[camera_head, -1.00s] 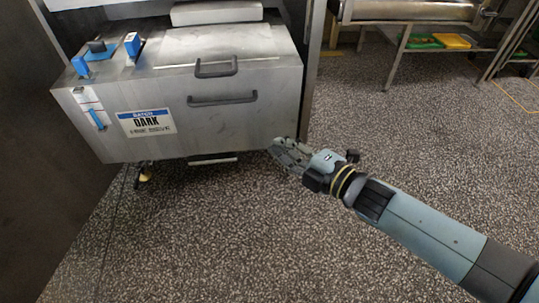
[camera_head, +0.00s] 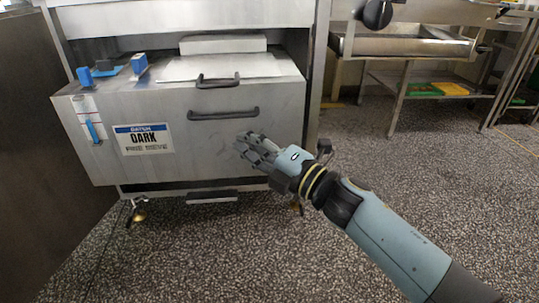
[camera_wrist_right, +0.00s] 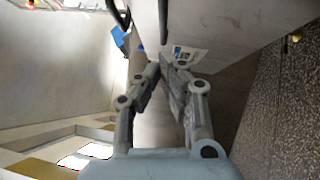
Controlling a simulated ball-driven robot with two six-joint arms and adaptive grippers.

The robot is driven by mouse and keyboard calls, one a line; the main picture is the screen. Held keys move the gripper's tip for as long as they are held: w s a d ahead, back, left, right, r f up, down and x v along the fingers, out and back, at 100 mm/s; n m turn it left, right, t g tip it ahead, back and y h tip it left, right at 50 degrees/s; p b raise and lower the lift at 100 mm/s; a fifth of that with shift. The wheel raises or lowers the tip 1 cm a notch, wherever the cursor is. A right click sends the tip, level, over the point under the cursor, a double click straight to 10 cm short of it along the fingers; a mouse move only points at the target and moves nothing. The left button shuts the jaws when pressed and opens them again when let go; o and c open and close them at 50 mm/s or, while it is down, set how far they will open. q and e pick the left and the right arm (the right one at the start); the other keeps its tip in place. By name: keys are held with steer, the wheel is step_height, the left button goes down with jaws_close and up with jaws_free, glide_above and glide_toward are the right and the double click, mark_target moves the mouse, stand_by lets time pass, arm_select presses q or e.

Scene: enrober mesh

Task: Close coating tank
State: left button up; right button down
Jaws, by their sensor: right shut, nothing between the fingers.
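The coating tank (camera_head: 200,155) is a steel box with a "BATCH DARK" label (camera_head: 144,139). It projects from the machine frame, its top surface showing. A dark handle (camera_head: 218,80) is at the front of its top, and a second handle (camera_head: 223,114) is on its front face. My right gripper (camera_head: 243,143) is shut and empty, in front of the front face, below and right of the lower handle. Whether it touches the face cannot be told. Its closed fingers (camera_wrist_right: 165,72) also show in the right wrist view, beside a pale steel panel. My left gripper is not in view.
Blue fittings (camera_head: 110,70) sit on the tank's top left. A dark wall panel (camera_head: 45,150) stands at the left. A steel table (camera_head: 410,50) with green and yellow items stands at the back right. The speckled floor (camera_head: 470,190) at the right is clear.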

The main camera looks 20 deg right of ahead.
mark_target(226, 116)
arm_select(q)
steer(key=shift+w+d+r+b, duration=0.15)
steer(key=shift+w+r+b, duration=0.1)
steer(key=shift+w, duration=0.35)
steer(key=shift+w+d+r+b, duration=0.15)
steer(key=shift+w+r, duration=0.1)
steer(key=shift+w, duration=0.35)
arm_select(e)
steer(key=shift+w+d+r, duration=0.1)
steer(key=shift+w+r, duration=0.05)
steer(key=shift+w, duration=0.7)
steer(key=shift+w+d+r, duration=0.15)
steer(key=shift+w, duration=0.7)
steer(key=shift+w+d+r, duration=0.1)
steer(key=shift+w+r, duration=0.05)
steer(key=shift+w, duration=0.7)
steer(key=shift+w, duration=0.1)
